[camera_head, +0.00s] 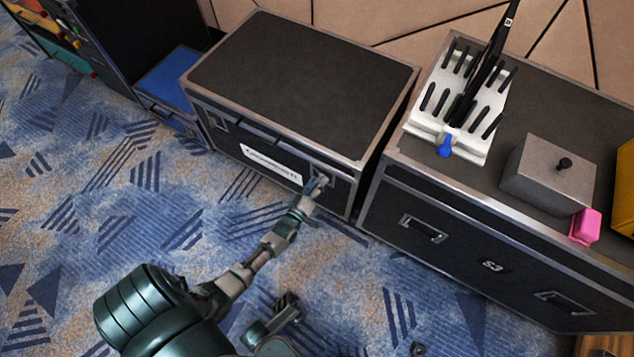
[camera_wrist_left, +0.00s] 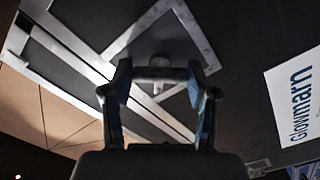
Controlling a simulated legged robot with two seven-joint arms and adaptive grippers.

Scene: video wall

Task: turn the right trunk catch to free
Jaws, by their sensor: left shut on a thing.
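The trunk (camera_head: 300,80) is a black case with metal edges and a white label (camera_head: 270,163) on its front. Its right catch (camera_wrist_left: 158,62) sits in a metal-framed recess, seen tilted in the wrist view. My left gripper (camera_head: 317,187) reaches the right end of the trunk's front and is shut on the catch. In the wrist view the gripper's (camera_wrist_left: 160,80) two fingers stand on either side of the catch and hide part of it. The catch's exact turn is hard to tell. A dark part of mine shows at the bottom; whether it is my right gripper is unclear.
A second black case (camera_head: 450,205) stands close on the right, bearing a white rack (camera_head: 447,125) with black pieces, a grey box (camera_head: 548,175) and a pink block (camera_head: 585,226). A blue-topped case (camera_head: 172,80) stands at left. Patterned carpet (camera_head: 110,190) in front is open.

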